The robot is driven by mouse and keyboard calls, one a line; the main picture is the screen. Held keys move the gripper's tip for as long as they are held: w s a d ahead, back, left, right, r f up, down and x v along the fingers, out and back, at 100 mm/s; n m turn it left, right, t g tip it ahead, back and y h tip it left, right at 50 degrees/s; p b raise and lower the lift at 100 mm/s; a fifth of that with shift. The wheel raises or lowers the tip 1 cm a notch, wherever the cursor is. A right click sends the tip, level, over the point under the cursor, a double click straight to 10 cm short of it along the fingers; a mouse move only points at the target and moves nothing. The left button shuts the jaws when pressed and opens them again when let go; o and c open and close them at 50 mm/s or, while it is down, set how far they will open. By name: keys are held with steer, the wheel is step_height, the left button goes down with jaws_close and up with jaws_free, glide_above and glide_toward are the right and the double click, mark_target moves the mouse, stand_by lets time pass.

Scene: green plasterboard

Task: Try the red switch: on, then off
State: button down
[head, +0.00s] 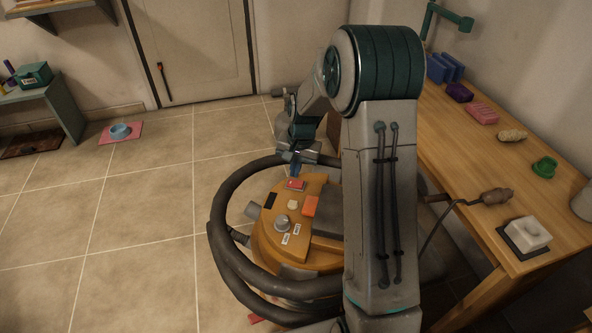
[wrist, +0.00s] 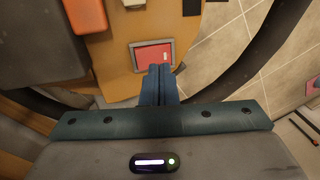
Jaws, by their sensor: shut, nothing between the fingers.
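The red switch (head: 295,184) is a small red rocker in a grey frame on the orange top of a round machine (head: 266,245) that looks like a vacuum cleaner. It also shows in the wrist view (wrist: 153,54), just beyond my fingertips. My gripper (head: 294,172) points down just above the switch. In the wrist view its blue fingers (wrist: 158,72) are shut together, empty, and overlap the near edge of the switch's frame. I cannot tell whether they touch it, or which way the rocker is tipped.
An orange block-like part (head: 311,206), a grey knob (head: 282,223) and a black patch (head: 270,200) sit near the switch. A thick dark hose (head: 222,243) loops around the machine. A wooden workbench (head: 470,150) with several items stands right.

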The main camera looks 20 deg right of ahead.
step_height(320, 180, up, 11)
steer(key=a+p, duration=0.1)
steer(key=p, duration=0.1)
steer(key=shift+w+r, duration=0.15)
steer(key=shift+w, duration=0.2)
steer(key=shift+a, duration=0.1)
steer(key=s+r+n+t+p, duration=0.1)
steer(key=s+r+n+p, duration=0.2)
steer(key=s+r+p, duration=0.4)
steer(key=s+r+n+t+h+p, duration=0.1)
steer(key=s+r+p, duration=0.5)
steer(key=s+r, duration=0.8)
steer(key=s+n, duration=0.1)
steer(key=s, duration=0.5)
steer(key=shift+s+n+p, duration=0.15)
steer(key=shift+n+p, duration=0.2)
steer(key=shift+n, duration=0.05)
steer(key=shift+f, duration=0.1)
steer(key=m+g+h+b, duration=0.1)
steer(key=m+g+b, duration=0.35)
steer(key=b, duration=1.35)
glide_above(292, 184)
step_height(292, 184, down, 21)
steer(key=m+t, duration=0.1)
